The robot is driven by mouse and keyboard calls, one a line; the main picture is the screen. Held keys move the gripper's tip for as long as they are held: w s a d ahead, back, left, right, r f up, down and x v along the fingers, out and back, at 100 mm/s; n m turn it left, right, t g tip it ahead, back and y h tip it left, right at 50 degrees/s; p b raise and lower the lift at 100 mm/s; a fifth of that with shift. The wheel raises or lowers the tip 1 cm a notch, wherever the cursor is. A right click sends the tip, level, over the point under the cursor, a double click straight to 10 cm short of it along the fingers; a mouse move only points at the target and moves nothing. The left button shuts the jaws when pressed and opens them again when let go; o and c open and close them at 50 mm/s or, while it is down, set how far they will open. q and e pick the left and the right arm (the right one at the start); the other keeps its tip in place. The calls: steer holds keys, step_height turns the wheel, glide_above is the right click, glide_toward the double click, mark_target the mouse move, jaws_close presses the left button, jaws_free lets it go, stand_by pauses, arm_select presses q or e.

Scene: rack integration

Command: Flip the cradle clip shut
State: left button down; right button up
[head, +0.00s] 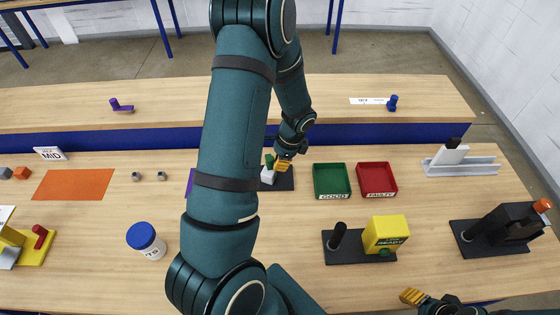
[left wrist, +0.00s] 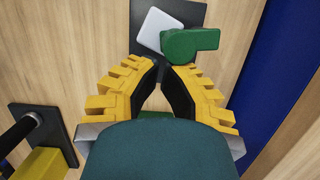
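A black base plate (head: 287,184) on the table carries a white block (head: 267,175) and a green piece (head: 269,160) that looks like the clip. In the left wrist view the green clip (left wrist: 190,44) lies beside and partly over the white block (left wrist: 158,30), on the black plate (left wrist: 181,12). My left gripper (head: 283,165) is over this fixture. Its yellow fingers (left wrist: 163,68) point at the green clip with a narrow gap between the tips and nothing clearly held; contact cannot be told. My right gripper (head: 412,297) is at the bottom right, away from the fixture; its opening is unclear.
A green tray (head: 332,194) and a red tray (head: 377,194) stand right of the fixture. A yellow block (head: 386,234) on a black base is nearer. A white-and-grey rail stand (head: 460,162) is at right. My left arm hides much of the table's middle.

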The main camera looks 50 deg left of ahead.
stand_by(0.7)
arm_select(q)
steer(key=v, duration=1.2)
steer(key=shift+s, duration=0.1)
